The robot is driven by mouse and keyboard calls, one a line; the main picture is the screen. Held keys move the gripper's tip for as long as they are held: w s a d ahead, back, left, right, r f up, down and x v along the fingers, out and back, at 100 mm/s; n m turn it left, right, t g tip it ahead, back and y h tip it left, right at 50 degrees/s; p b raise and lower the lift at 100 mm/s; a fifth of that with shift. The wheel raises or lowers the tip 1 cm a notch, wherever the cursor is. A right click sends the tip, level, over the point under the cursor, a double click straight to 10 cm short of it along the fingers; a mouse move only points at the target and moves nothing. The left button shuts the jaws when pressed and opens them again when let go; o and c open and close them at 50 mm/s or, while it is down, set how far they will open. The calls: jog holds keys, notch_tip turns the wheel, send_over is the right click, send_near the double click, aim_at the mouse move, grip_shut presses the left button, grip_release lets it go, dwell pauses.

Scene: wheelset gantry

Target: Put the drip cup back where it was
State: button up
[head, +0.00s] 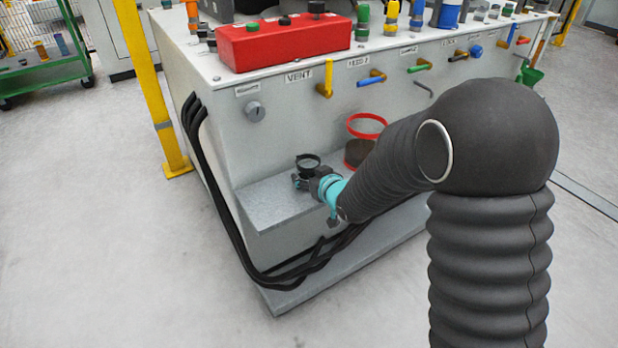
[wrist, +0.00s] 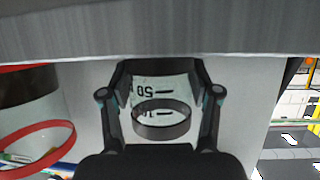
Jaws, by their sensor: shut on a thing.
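The drip cup (head: 308,161) is a small clear cup with a black rim and black scale marks. My gripper (head: 305,182) is shut on it, at the left part of the grey ledge (head: 265,205) on the cabinet's front. In the wrist view, which is upside down, the cup's marked wall (wrist: 158,93) and dark rim (wrist: 162,120) show between the two fingers of my gripper (wrist: 160,95). The cup looks upright. Its base is hidden, so I cannot tell whether it touches the ledge.
A larger red-rimmed clear container (head: 367,125) with dark brown contents stands on the ledge to the right; it also shows in the wrist view (wrist: 35,115). Valve handles, such as a yellow one (head: 326,80), stick out above. Black hoses (head: 215,185) run down the cabinet's left edge.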

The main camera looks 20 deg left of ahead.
jog(key=shift+f, duration=0.45)
jog(key=o, duration=1.3)
jog(key=shift+c, duration=0.2)
jog(key=shift+r, duration=0.15)
jog(key=shift+d+r, duration=0.1)
jog(key=shift+r, duration=0.1)
jog(key=v, duration=1.1)
jog(key=shift+s+d, duration=0.3)
jog(key=shift+s, duration=0.1)
